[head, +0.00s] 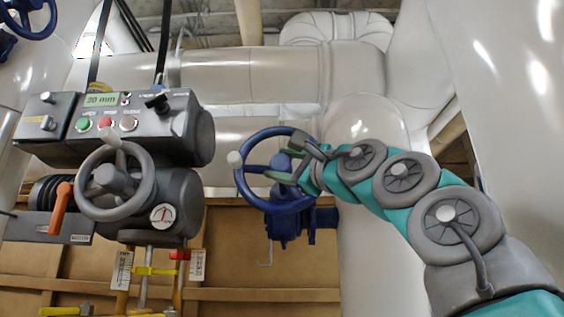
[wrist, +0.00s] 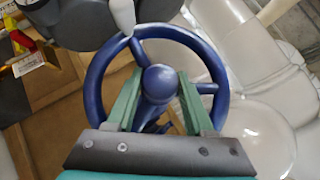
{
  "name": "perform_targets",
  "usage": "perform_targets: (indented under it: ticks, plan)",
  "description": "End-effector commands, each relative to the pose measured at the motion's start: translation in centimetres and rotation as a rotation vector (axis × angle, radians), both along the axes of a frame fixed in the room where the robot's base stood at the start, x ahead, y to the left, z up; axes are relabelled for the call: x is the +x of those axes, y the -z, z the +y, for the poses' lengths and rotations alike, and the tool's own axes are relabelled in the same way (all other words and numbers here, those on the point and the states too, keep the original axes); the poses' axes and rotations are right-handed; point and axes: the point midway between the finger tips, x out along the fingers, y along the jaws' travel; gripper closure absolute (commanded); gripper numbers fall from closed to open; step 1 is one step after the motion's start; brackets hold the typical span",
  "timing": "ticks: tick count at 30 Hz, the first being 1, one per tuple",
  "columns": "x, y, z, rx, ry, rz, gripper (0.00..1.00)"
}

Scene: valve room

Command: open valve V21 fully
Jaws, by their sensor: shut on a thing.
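A blue handwheel (head: 241,183) sits on a blue valve body in the middle of the head view. It has a pale knob (head: 235,159) on its left rim. No V21 label is readable. My gripper (head: 287,170) reaches the wheel from the right. In the wrist view, the wheel (wrist: 93,82) faces me and its round hub lies between the two green fingers of my gripper (wrist: 160,84). The gripper is shut on the handwheel, with fingers either side of the hub. The exact contact is hard to see. The pale knob is at the upper left of the rim there.
A grey actuator (head: 170,200) with a grey handwheel, an orange lever (head: 60,208) and a control panel (head: 105,122) reading 30 mm stands left of the blue wheel. Large pale pipes (head: 250,75) run behind and to the right. Another blue wheel (head: 28,15) is at upper left.

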Motion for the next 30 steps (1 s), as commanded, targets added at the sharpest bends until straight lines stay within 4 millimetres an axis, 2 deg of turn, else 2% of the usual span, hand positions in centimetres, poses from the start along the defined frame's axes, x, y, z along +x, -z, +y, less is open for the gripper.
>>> perform_targets:
  ticks: [14, 15, 18, 30]
  plan:
    - [-0.09, -0.02, 0.17, -0.009, -0.002, 0.0, 1.0]
    - [-0.09, -0.02, 0.17, -0.009, -0.002, 0.0, 0.47]
    - [-0.08, -0.02, 0.14, -0.008, -0.002, 0.001, 0.36]
    - [-0.48, 0.46, -0.32, -0.007, 0.0, 0.0, 0.36]
